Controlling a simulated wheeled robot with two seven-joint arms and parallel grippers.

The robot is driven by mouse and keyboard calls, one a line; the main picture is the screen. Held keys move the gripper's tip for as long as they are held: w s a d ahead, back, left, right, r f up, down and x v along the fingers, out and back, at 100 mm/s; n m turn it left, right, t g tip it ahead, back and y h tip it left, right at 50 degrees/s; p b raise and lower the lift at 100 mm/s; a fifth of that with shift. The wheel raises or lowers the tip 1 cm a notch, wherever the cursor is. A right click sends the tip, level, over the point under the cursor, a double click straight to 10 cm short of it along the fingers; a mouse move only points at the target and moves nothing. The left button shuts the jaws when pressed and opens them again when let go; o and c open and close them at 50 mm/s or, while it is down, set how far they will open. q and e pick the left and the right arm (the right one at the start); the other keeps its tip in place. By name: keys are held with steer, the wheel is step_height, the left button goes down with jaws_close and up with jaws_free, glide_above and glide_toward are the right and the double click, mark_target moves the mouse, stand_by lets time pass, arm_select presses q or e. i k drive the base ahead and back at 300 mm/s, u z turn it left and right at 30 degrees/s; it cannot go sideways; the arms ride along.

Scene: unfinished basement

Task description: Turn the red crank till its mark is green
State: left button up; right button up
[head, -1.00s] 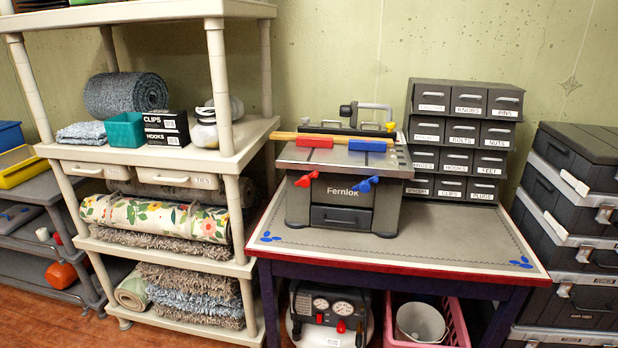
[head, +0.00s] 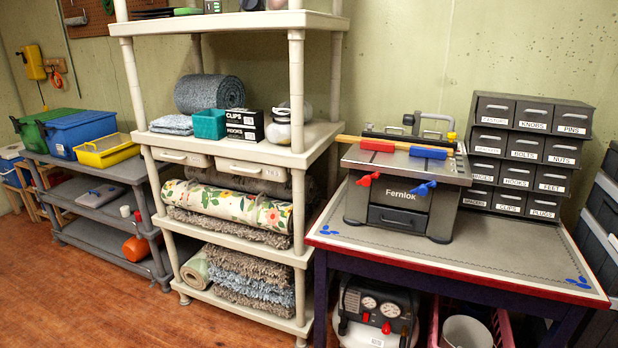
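The Fernlok bench vise machine (head: 402,190) stands on the red-edged table at the right of the head view. A red crank (head: 369,179) sticks out at its front left, and a blue crank (head: 424,188) at its front right. A red block (head: 377,145) and a blue block (head: 428,153) lie along its top, by a wooden strip. I cannot make out a mark for the red crank at this size. Neither of my grippers is in view.
The table (head: 470,250) has bare room right of the machine. A drawer cabinet (head: 527,155) stands behind it. A cream shelf (head: 240,150) with rugs is to the left, a grey shelf (head: 100,205) further left. The wooden floor (head: 90,300) is clear at the lower left.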

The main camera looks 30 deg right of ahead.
mark_target(366, 180)
steer(key=u, duration=0.05)
steer(key=i, duration=1)
steer(key=z, duration=0.6)
